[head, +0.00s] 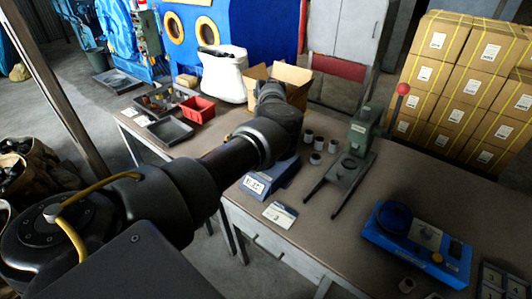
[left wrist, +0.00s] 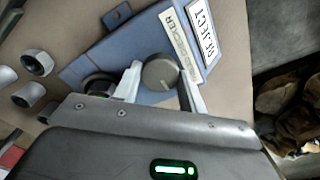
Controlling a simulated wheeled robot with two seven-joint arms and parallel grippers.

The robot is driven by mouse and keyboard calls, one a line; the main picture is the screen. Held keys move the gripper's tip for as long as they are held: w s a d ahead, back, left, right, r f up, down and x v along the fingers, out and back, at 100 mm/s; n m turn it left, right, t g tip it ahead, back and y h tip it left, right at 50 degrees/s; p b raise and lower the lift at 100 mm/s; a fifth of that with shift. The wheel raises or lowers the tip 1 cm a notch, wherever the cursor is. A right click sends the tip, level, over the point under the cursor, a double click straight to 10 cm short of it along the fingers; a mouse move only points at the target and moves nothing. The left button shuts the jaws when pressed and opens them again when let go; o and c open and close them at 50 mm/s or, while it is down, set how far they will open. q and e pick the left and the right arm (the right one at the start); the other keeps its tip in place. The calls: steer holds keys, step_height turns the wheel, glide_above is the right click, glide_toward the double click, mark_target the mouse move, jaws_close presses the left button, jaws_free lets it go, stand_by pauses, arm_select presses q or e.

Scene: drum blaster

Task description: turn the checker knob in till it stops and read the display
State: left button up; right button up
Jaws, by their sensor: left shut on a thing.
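The blue checker (left wrist: 120,60) fills the upper middle of the left wrist view; it also shows in the head view (head: 281,178), partly behind my left arm. Its grey round knob (left wrist: 160,73) sits between the two pale fingers of my left gripper (left wrist: 158,84), which is shut on it. A dark round part (left wrist: 99,84) is beside the left finger. In the head view my arm hides the knob and the fingers. My right gripper is not in view.
Several small grey cylinders (head: 316,158) stand right of the checker. A green hand press (head: 363,130) with a red-knobbed lever and a blue device (head: 415,240) are further right. A printed card (head: 280,214) lies in front. Trays and a red bin (head: 198,109) are at the left.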

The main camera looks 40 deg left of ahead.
arm_select(q)
steer(key=m+p, duration=0.1)
steer(key=p, duration=0.1)
steer(key=m+p, duration=0.4)
steer(key=shift+r, duration=0.3)
steer(key=shift+f+m+p, duration=0.1)
steer(key=shift+m+p, duration=1.1)
steer(key=shift+f+m+p, duration=0.15)
steer(key=shift+m+p, duration=0.55)
steer(key=shift+m, duration=0.1)
steer(key=o, duration=1)
steer(key=shift+r+p, duration=2.75)
steer(key=shift+r, duration=2.65)
